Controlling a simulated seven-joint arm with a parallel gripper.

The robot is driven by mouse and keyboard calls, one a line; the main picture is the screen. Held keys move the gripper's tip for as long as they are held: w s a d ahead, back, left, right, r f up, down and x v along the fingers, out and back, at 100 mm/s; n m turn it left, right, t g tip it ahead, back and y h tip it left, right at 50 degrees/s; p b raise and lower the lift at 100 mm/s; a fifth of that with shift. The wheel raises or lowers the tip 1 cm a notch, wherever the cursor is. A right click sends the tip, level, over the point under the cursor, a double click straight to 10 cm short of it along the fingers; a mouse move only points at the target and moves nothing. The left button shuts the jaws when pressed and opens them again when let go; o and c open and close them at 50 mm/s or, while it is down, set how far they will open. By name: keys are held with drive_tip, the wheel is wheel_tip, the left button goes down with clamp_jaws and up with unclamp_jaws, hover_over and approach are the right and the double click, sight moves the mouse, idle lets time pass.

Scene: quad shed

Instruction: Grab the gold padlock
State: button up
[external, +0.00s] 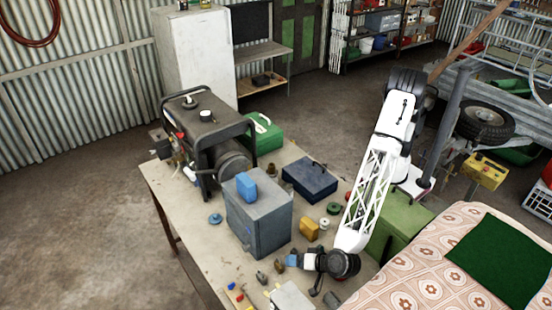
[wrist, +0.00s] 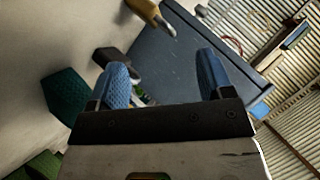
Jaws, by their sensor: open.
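The gold padlock (wrist: 143,9) shows at the top edge of the wrist view, partly cut off, with its grey shackle pointing down and right. In the external view, a small brownish item (external: 279,265) just left of my gripper may be this padlock; it is too small to be sure. My gripper (external: 292,261) is low over the front of the table. In the wrist view, its two blue fingertips (wrist: 163,76) are wide apart with nothing held between them. The padlock lies beyond the fingertips, apart from them.
A blue-grey metal box (external: 258,218) stands just behind my gripper, with a blue block (external: 246,187) on top. A yellow block (external: 309,230) is nearby. A dark block (wrist: 112,61) and a dark green block (wrist: 67,96) lie left of the fingers. A generator (external: 207,133) stands behind.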

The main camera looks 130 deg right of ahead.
sight(279, 265)
drive_tip(key=shift+x, duration=1.05)
drive_tip(key=shift+d, duration=0.1)
drive_tip(key=shift+x, duration=2.55)
drive_tip(key=shift+c, duration=0.2)
clamp_jaws()
